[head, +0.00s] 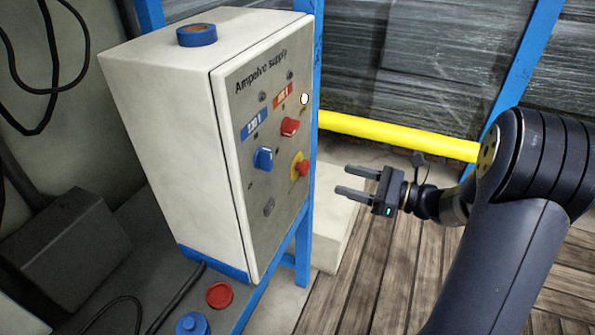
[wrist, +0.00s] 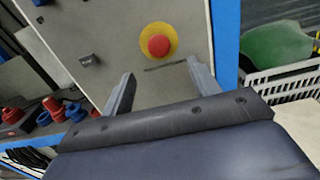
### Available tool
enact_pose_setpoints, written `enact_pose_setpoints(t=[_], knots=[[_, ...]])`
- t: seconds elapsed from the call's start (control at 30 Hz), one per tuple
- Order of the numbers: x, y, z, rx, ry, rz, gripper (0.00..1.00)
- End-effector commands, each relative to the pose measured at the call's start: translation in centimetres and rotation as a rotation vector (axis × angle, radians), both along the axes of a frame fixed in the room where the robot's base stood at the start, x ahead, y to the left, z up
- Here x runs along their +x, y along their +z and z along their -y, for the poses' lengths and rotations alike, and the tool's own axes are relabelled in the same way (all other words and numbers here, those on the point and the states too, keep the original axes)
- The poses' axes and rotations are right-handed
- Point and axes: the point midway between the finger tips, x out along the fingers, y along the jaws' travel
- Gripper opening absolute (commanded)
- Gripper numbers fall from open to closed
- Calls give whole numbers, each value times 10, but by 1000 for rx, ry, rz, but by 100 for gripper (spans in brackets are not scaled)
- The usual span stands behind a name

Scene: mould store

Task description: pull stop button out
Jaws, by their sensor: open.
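The stop button (head: 303,168) is a red mushroom head on a yellow disc, low on the right of the control box's grey front panel. In the wrist view the red stop button (wrist: 158,46) sits above and between my fingertips. My gripper (head: 352,181) is open and empty, to the right of the button and apart from it in the head view. Its two fingers also show in the wrist view (wrist: 160,75). The control box (head: 165,120) is cream, labelled "Ampelvo supply". Whether the button is pressed in cannot be told.
The panel also has a red knob (head: 290,127) above the button and a blue knob (head: 263,158) to its left. A blue tape roll (head: 197,36) lies on the box. A blue post (head: 305,235) and yellow bar (head: 400,136) stand nearby. Red and blue caps lie below.

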Motion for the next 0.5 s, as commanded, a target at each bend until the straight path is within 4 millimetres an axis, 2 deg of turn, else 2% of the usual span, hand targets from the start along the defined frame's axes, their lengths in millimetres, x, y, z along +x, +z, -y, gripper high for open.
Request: enact_pose_setpoints(t=[0.3, 0.5], knots=[[18, -1, -54, 0, 6, 3, 58], [28, -1, -81, 1, 4, 1, 58]])
